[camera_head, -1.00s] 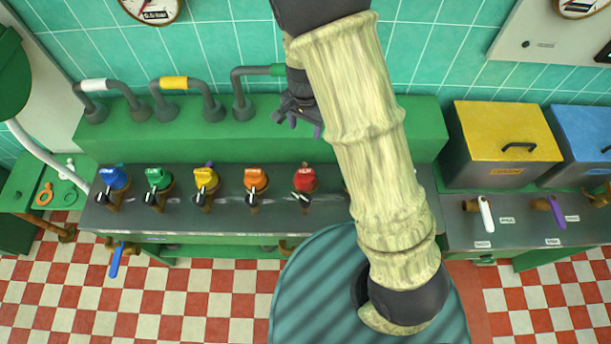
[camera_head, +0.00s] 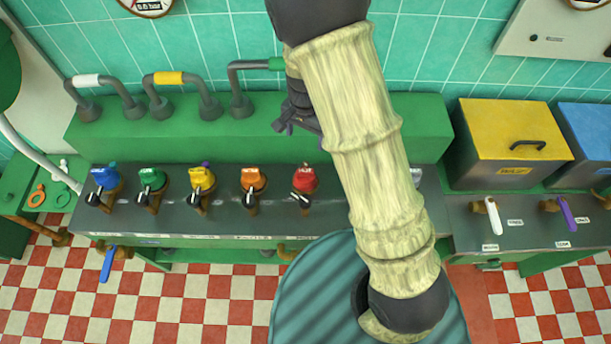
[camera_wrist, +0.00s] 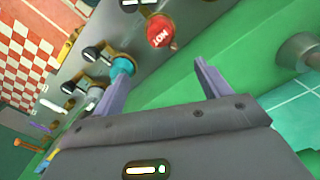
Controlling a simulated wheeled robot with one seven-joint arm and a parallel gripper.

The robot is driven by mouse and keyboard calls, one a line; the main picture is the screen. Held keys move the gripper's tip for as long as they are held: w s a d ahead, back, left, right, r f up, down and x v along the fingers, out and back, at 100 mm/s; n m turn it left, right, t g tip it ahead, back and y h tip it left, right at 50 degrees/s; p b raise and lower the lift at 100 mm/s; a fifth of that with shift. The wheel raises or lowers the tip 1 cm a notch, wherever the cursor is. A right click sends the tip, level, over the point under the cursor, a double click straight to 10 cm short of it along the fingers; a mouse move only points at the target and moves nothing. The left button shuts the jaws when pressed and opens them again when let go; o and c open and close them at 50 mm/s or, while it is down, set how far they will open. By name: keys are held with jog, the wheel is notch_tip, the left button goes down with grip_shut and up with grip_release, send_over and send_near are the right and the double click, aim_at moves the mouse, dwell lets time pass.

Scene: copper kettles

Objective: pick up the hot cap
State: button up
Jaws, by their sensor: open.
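A teal cap (camera_wrist: 122,66) stands beside the red one in the wrist view. An orange cap (camera_head: 253,180) is left of it in the head view. The green ledge (camera_head: 190,140) and bent pipes (camera_head: 240,100) rise behind. A yellow-lidded box (camera_head: 508,130) stands right.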

jog(key=o, duration=0.3)
jog(key=shift+f+b, duration=0.35)
jog(key=shift+b, duration=0.15)
jog(key=n+b, duration=0.6)
jog(key=b, duration=0.4)
send_near(305, 176)
jog(key=f, duration=0.1)
jog(key=w+f, duration=0.1)
jog(key=f, duration=0.3)
jog(key=shift+w+f, duration=0.2)
jog(key=shift+w, duration=0.15)
